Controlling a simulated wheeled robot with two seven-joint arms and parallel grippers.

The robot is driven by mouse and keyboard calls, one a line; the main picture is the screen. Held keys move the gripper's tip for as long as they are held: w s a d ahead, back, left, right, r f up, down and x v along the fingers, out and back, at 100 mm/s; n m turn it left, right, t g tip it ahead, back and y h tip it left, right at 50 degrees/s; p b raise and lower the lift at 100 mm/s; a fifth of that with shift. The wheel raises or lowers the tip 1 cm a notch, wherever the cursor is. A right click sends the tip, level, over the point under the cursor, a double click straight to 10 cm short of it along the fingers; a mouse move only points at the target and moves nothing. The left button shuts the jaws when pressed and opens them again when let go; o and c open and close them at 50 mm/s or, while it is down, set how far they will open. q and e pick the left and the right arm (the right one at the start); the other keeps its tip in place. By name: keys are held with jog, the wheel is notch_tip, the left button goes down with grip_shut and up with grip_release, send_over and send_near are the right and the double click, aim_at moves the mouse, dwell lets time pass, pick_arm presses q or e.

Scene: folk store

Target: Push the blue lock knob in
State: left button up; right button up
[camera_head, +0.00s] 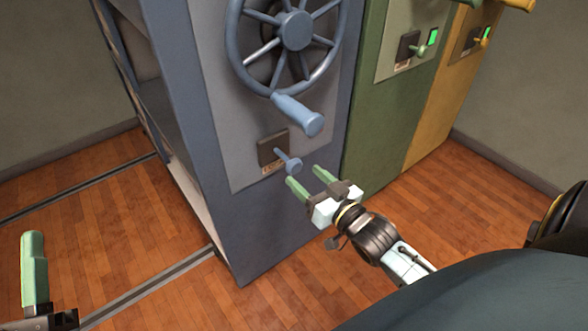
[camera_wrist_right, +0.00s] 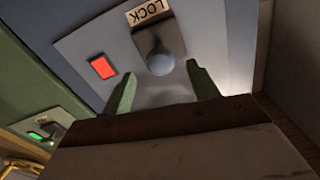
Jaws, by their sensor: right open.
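The blue lock knob (camera_head: 293,165) sticks out from a dark square plate on the blue cabinet's front, below the handwheel. My right gripper (camera_head: 308,176) is open, its green fingers pointing at the cabinet just to the right of and below the knob. In the right wrist view the knob (camera_wrist_right: 160,64) shows ahead, between and beyond the fingertips, under a LOCK label (camera_wrist_right: 148,11). A lit red indicator (camera_wrist_right: 103,67) sits beside it. I cannot tell if a finger touches the knob. Of my left gripper, one green finger (camera_head: 34,268) shows at the lower left, away from the cabinet.
The blue handwheel (camera_head: 296,31) and its protruding handle (camera_head: 299,114) are above the knob. Green (camera_head: 377,125) and yellow (camera_head: 433,112) cabinets stand to the right, with green-lit indicators. Floor rails (camera_head: 160,284) run at the left. Wooden floor in front is clear.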

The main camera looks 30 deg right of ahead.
aim_at(297, 169)
jog(key=w+b, duration=0.1)
jog(key=w, duration=0.3)
jog(key=shift+a+f, duration=0.1)
jog(key=shift+a, duration=0.05)
pick_arm(q)
jog(key=shift+s+a+r+t+h+b, duration=0.15)
jog(key=shift+s+r+t+h+b, duration=0.1)
jog(key=shift+s+r+t, duration=0.45)
jog(key=shift+s+a+r+t+h+b, duration=0.1)
jog(key=shift+s+r+t+h+b, duration=0.25)
jog(key=shift+t, duration=0.65)
pick_arm(e)
jog(key=shift+w, duration=0.75)
